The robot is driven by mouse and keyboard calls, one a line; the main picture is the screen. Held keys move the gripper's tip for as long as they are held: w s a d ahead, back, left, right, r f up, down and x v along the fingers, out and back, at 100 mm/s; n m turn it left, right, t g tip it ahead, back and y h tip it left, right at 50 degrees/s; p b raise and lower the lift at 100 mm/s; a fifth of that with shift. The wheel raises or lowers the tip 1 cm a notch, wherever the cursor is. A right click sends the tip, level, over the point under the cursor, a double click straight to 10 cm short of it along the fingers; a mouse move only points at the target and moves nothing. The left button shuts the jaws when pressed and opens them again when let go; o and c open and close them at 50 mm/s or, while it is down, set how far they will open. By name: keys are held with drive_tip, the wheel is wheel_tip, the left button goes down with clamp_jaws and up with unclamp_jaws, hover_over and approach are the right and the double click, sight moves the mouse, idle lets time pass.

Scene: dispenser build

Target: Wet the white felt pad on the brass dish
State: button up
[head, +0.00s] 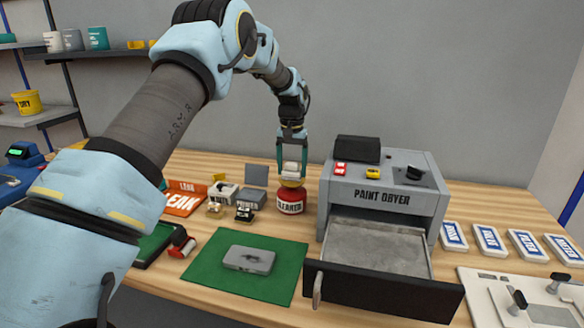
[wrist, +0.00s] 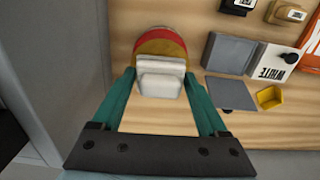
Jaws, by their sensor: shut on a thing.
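My gripper (head: 292,168) is shut on the white felt pad (head: 291,166), with one teal finger on each side of it. The pad is a small pale block, and it also shows between the fingertips in the wrist view (wrist: 160,80). Directly below it is the brass dish (head: 292,183), on top of a red can (head: 290,203) labelled CLEANER. In the wrist view the brass dish (wrist: 158,48) shows as a yellowish disc partly hidden by the pad. The pad is at or just above the dish; I cannot tell whether they touch.
The grey paint dryer (head: 385,195) stands close right of the can, its drawer (head: 380,290) pulled open. A green mat (head: 210,268) with a grey case (head: 249,259) lies in front.

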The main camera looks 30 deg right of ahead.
sight(292, 163)
drive_tip(key=shift+f+b, duration=0.3)
drive_tip(key=shift+f, duration=0.6)
idle(0.7)
drive_tip(key=shift+r, duration=0.1)
idle(0.6)
drive_tip(key=shift+r+p, duration=2.5)
drive_tip(key=shift+r, duration=0.95)
